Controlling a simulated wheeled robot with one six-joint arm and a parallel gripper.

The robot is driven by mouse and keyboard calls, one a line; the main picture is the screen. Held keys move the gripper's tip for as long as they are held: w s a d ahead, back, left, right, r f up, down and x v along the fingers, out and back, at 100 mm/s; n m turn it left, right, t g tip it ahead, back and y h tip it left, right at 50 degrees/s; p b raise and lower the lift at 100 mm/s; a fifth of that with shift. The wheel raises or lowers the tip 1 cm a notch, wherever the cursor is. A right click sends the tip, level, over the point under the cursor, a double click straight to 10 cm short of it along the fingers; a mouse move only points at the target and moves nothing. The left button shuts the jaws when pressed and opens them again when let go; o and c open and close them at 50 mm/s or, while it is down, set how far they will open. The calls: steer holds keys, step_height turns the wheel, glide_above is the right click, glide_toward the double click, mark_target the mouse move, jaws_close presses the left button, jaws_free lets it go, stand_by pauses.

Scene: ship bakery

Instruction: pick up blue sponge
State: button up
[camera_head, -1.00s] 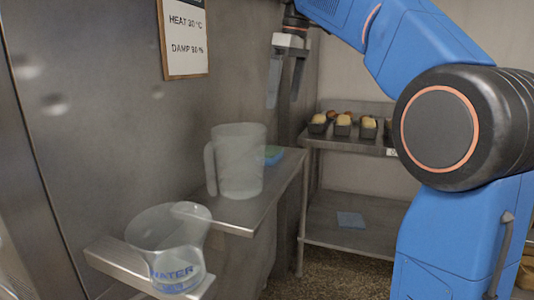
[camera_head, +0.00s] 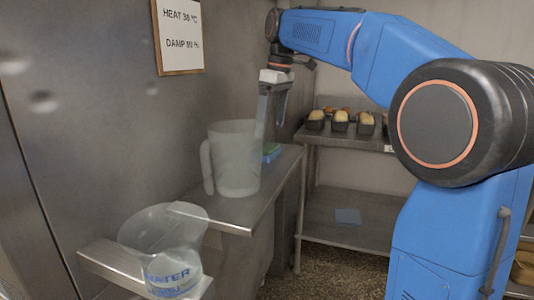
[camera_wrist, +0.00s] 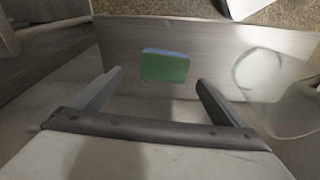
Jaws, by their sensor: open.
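The blue sponge (camera_head: 271,152) lies on the metal shelf behind the clear pitcher, which hides part of it in the head view. In the wrist view the sponge (camera_wrist: 165,65) shows a green top face and a blue edge. My gripper (camera_head: 268,138) points down above the shelf near the sponge, just behind the pitcher. In the wrist view my gripper (camera_wrist: 160,80) is open and empty, with the sponge lying beyond and between its fingertips. I cannot tell the exact height of the fingertips above the sponge.
A clear pitcher (camera_head: 236,160) stands on the shelf (camera_head: 240,213) right beside the sponge; it also shows at right in the wrist view (camera_wrist: 275,90). A jug marked WATER (camera_head: 165,250) stands in front. A rack (camera_head: 345,138) with bread tins stands behind.

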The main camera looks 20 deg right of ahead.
mark_target(267, 147)
steer(key=f, duration=0.3)
steer(key=a+f, duration=0.1)
steer(key=shift+s+f, duration=0.15)
steer(key=shift+f, duration=0.9)
steer(key=c, duration=1.1)
